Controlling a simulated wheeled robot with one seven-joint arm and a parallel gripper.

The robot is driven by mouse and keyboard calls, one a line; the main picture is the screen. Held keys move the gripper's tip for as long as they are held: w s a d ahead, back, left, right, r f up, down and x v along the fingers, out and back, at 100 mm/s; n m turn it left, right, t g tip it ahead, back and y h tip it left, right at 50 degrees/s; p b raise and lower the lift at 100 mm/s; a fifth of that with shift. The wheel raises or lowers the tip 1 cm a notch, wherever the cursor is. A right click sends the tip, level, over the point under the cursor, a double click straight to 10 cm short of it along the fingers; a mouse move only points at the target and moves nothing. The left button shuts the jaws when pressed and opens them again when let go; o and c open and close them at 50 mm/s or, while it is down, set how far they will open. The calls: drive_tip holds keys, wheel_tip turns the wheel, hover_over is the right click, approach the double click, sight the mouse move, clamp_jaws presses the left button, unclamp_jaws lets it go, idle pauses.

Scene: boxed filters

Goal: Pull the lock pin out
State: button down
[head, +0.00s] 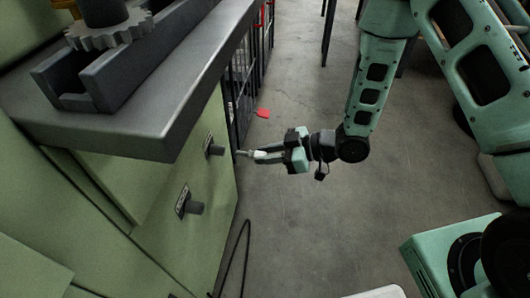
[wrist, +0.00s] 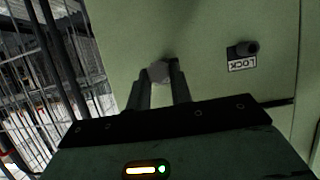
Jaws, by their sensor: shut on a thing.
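My gripper (head: 258,154) is shut on a small light grey piece (wrist: 159,71), which shows between the two fingertips in the wrist view. In the head view a thin metal tip (head: 241,152) sticks out of the jaws toward the green machine. I cannot tell whether it touches the panel. A dark round knob (wrist: 247,47) with a white LOCK label (wrist: 243,65) is on the panel, right of the fingers in the wrist view. In the head view two dark knobs with labels show on the panel, an upper one (head: 216,150) and a lower one (head: 196,208).
A grey ledge (head: 150,110) with a gear (head: 108,32) on it overhangs the green panel (head: 215,245). Wire fencing (head: 245,85) stands behind. A red piece (head: 263,113) lies on the floor. A black cable (head: 245,255) hangs near the panel. The concrete floor (head: 310,230) is mostly clear.

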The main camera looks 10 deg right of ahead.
drive_tip(key=shift+d, duration=0.1)
drive_tip(key=s+d+p, duration=0.1)
drive_tip(key=s+d, duration=0.2)
drive_tip(key=d, duration=0.5)
drive_tip(key=shift+d, duration=0.15)
idle(0.6)
